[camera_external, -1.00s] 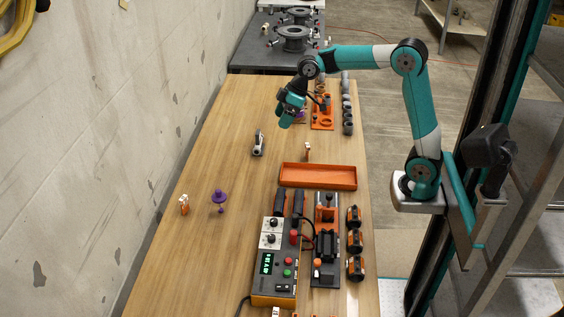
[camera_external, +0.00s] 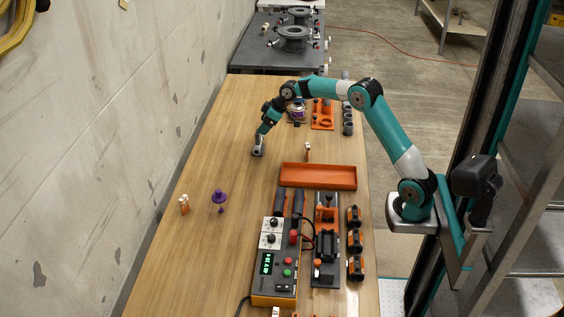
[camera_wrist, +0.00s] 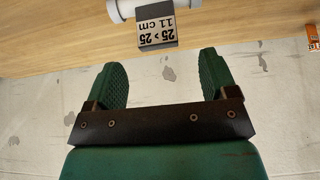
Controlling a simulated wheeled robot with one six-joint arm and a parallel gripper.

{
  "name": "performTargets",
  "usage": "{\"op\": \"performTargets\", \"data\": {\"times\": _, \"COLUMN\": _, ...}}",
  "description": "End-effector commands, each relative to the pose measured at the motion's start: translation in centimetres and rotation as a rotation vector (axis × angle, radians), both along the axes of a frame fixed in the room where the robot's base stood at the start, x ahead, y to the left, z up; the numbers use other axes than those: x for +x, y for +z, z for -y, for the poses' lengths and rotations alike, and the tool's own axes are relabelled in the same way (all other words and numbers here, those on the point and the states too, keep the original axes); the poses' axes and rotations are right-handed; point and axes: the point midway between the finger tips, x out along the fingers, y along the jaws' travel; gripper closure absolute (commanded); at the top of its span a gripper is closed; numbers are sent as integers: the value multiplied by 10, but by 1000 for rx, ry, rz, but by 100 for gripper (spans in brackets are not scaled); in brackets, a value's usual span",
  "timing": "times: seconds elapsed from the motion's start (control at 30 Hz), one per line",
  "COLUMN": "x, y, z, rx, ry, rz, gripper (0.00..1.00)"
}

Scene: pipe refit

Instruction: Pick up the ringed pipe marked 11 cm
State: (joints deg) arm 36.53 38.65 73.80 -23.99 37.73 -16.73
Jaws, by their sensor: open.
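The pipe marked 11 cm (camera_external: 257,153) lies on the wooden bench, left of the orange tray, mostly hidden by my gripper in the external view. In the wrist view, part of its pale grey body (camera_wrist: 188,4) and its dark tag (camera_wrist: 157,31), reading 25 > 25, 11 cm upside down, show at the top edge. My gripper (camera_wrist: 161,62) is open, its two green pads apart with nothing between them. The pipe is just beyond the fingertips. In the external view my gripper (camera_external: 260,141) points down at the pipe. I cannot tell whether they touch.
An orange tray (camera_external: 318,184) is to the right. A purple part (camera_external: 219,197) and a small white-orange piece (camera_external: 184,205) stand nearer the camera. A control box (camera_external: 274,262) and several clamps are at front right. A concrete wall runs along the left.

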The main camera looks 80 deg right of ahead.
Motion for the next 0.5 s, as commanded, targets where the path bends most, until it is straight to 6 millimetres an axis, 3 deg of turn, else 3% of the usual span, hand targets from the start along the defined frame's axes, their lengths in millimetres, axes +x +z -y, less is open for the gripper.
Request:
{"op": "performTargets", "data": {"times": 0.23, "x": 10, "y": -18, "z": 0, "rx": 1, "ry": 1, "rz": -1, "gripper": 21}}
{"op": "performTargets", "data": {"times": 0.5, "x": 28, "y": -52, "z": 2, "rx": 1, "ry": 1, "rz": -1, "gripper": 21}}
